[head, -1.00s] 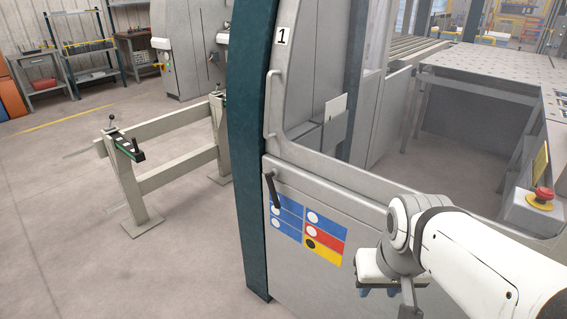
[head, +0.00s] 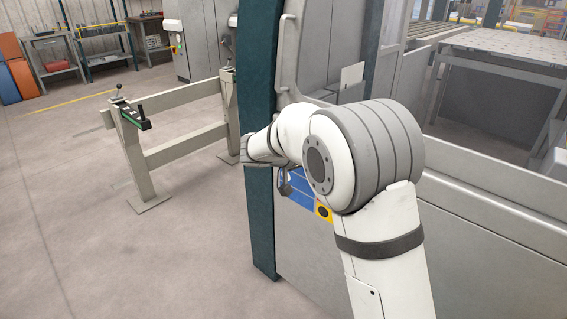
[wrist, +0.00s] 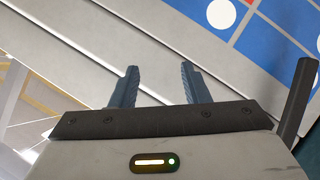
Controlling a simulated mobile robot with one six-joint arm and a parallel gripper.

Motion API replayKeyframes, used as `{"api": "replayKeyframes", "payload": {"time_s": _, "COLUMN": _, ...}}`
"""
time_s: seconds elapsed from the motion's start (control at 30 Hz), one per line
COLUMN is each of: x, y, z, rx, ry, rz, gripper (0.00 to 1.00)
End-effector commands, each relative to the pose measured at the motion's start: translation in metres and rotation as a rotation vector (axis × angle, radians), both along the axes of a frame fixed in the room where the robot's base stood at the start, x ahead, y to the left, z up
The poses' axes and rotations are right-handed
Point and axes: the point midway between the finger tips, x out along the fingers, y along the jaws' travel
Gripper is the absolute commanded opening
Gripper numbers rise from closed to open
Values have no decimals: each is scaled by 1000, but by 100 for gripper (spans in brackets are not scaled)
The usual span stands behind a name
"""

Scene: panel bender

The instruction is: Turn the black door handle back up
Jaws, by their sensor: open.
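The black door handle (wrist: 296,103) shows at the right edge of the wrist view as a dark bar, outside the jaws and to their right. My gripper (wrist: 160,83) is open, with both blue-grey fingers apart and nothing between them. The grey door panel (wrist: 95,45) lies beyond the fingertips.
A label with blue fields and white dots (wrist: 222,14) is on the door, partly cut off in the wrist view. A dark teal post (head: 262,225) borders the door on the left. A beige stand (head: 180,147) stands further left, with open floor before it.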

Motion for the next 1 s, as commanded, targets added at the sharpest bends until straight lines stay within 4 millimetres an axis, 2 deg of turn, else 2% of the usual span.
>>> {"api": "replayKeyframes", "payload": {"time_s": 0.03, "x": 18, "y": 30, "z": -25, "rx": -29, "ry": -81, "rz": 33, "gripper": 42}}
{"api": "replayKeyframes", "payload": {"time_s": 0.1, "x": 37, "y": 64, "z": -38, "rx": -52, "ry": -202, "rz": 73, "gripper": 42}}
{"api": "replayKeyframes", "payload": {"time_s": 0.2, "x": 54, "y": 107, "z": -53, "rx": -64, "ry": -350, "rz": 131, "gripper": 42}}
{"api": "replayKeyframes", "payload": {"time_s": 0.3, "x": 62, "y": 138, "z": -62, "rx": -62, "ry": -455, "rz": 178, "gripper": 42}}
{"api": "replayKeyframes", "payload": {"time_s": 0.4, "x": 66, "y": 156, "z": -67, "rx": -56, "ry": -515, "rz": 207, "gripper": 42}}
{"api": "replayKeyframes", "payload": {"time_s": 0.53, "x": 75, "y": 156, "z": -67, "rx": -52, "ry": -540, "rz": 216, "gripper": 42}}
{"api": "replayKeyframes", "payload": {"time_s": 0.8, "x": 108, "y": 128, "z": -67, "rx": -54, "ry": -537, "rz": 213, "gripper": 42}}
{"api": "replayKeyframes", "payload": {"time_s": 1.0, "x": 126, "y": 115, "z": -67, "rx": -53, "ry": -537, "rz": 214, "gripper": 42}}
